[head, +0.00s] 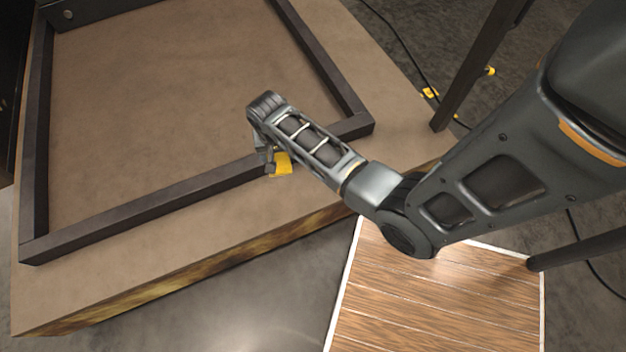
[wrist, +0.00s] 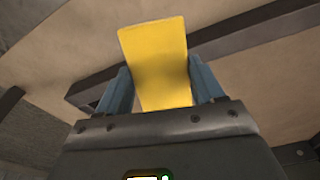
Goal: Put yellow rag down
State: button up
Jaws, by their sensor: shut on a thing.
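The yellow rag (head: 283,164) shows in the head view at the end of my arm, over the near bar of the dark frame on the tabletop. In the wrist view the yellow rag (wrist: 156,62) is a flat, slightly bent piece standing out between the two blue-grey fingers. My gripper (wrist: 155,92) is shut on it. In the head view my gripper (head: 268,158) is partly hidden by my wrist. I cannot tell whether the rag touches the frame or the table.
The brown tabletop (head: 170,100) carries a dark rectangular frame (head: 150,205) with raised bars. A wooden slatted panel (head: 440,300) with white edges lies below at the lower right. A dark post (head: 475,70) and a cable (head: 400,45) are at the right. The tabletop inside the frame is clear.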

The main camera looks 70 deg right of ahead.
jog(key=s+d+f+m+y+b, duration=0.1)
jog(key=s+d+f+m+b, duration=0.4)
jog(key=s+d+m+b, duration=0.1)
jog(key=s+d+f+m+y+b, duration=0.1)
jog(key=s+d+f+m+b, duration=0.4)
jog(key=s+d+m, duration=0.3)
jog(key=s+b, duration=0.1)
jog(key=s, duration=0.2)
jog(key=shift+s+d+f+t+y, duration=0.15)
jog(key=shift+d+f+t+y, duration=0.15)
jog(key=w+a+f+b, duration=0.1)
jog(key=w+a+f, duration=0.2)
jog(key=w+a, duration=0.1)
jog(key=w+a+f+b, duration=0.1)
jog(key=w+a+f, duration=0.3)
jog(key=shift+w+f+b, duration=0.1)
jog(key=shift+w+b, duration=0.1)
jog(key=shift+b, duration=0.2)
jog(key=shift+f+b, duration=0.35)
jog(key=shift+f, duration=1.35)
jog(key=shift+f, duration=0.1)
jog(key=o, duration=0.9)
jog(key=shift+o, duration=0.2)
